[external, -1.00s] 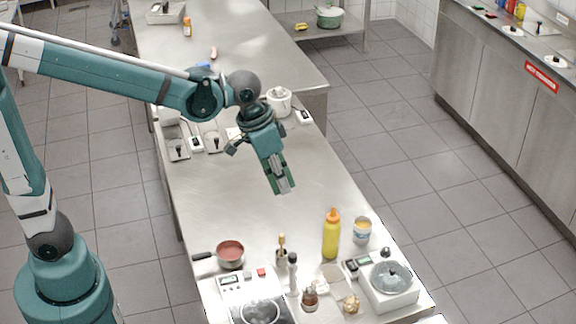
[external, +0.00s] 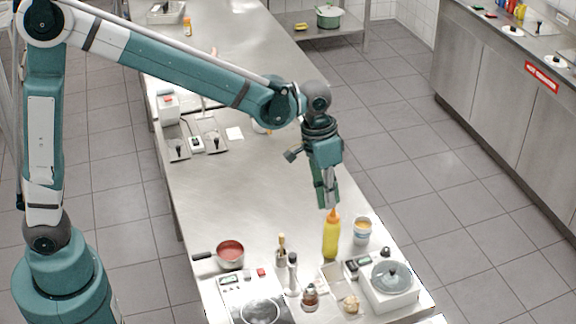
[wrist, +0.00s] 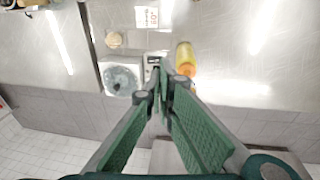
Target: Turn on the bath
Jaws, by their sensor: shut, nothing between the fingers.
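A white unit with a round grey lid (external: 390,277), which looks like the bath, stands at the front right corner of the steel counter. A small dark control panel with a display (external: 358,265) sits at its left side. The wrist view shows the lidded unit (wrist: 121,78) left of my fingers and the panel (wrist: 153,60) just beyond the fingertips, partly covered by them. My gripper (external: 330,204) is shut and empty, pointing down above the counter, apart from the panel. In the external view its tips appear just above the yellow bottle's orange cap (external: 333,216).
The yellow bottle (external: 330,242) and a can (external: 362,232) stand close behind the unit. A pepper mill (external: 292,275), a small jar (external: 310,297), a garlic-like bulb (external: 351,303) and a red-filled pan (external: 230,252) lie to the left. The counter's middle is clear.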

